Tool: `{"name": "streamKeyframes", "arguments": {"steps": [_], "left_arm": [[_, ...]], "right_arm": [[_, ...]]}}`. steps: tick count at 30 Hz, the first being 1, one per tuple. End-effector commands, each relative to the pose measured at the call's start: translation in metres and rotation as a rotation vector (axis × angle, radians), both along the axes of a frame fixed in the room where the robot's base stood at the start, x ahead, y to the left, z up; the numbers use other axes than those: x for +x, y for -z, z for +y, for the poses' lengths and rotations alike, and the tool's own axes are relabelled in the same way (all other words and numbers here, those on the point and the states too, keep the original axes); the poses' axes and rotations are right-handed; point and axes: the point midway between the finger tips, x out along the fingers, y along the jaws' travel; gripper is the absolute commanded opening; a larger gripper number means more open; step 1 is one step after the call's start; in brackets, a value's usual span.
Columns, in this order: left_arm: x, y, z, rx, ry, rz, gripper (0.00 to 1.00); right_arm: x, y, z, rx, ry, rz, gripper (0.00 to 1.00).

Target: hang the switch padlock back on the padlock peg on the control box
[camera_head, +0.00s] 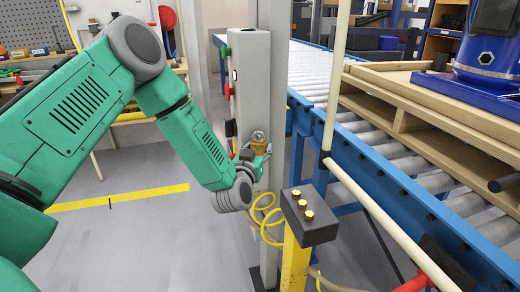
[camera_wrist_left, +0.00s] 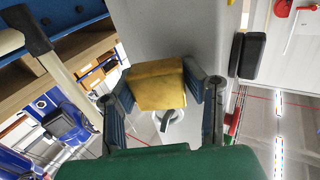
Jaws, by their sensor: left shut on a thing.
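The brass-yellow padlock (camera_head: 258,137) is at the grey post in the head view. In the left wrist view the padlock (camera_wrist_left: 157,84) fills the space between the fingers, with its grey shackle pointing toward the palm. My left gripper (camera_head: 258,149) is shut on it. The control box (camera_head: 250,70) is a tall grey housing on the post, with a green and black controls along its left side. I cannot make out the padlock peg; the arm and padlock may hide it. My right gripper is not in view.
A blue roller conveyor (camera_head: 390,175) runs along the right, with a wooden pallet (camera_head: 440,140) on it. A black button box (camera_head: 310,217) stands on a yellow post close to the gripper. A yellow coiled hose (camera_head: 266,215) hangs below. The floor at left is clear.

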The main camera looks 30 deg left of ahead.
Motion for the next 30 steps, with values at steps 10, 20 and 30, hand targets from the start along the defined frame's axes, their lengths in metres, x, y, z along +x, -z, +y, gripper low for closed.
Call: {"name": "streamKeyframes", "arguments": {"steps": [10,20,30], "left_arm": [[0.0004,0.0046,0.0078,0.000,-0.013,0.007,0.00],[-0.0019,0.0023,0.0056,0.001,-0.012,0.004,0.66],[-0.0021,-0.0017,0.0004,0.004,-0.008,-0.001,0.66]], "right_arm": [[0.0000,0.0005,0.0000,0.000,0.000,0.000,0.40],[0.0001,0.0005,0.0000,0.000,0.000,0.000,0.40],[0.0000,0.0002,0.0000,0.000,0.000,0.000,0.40]]}}
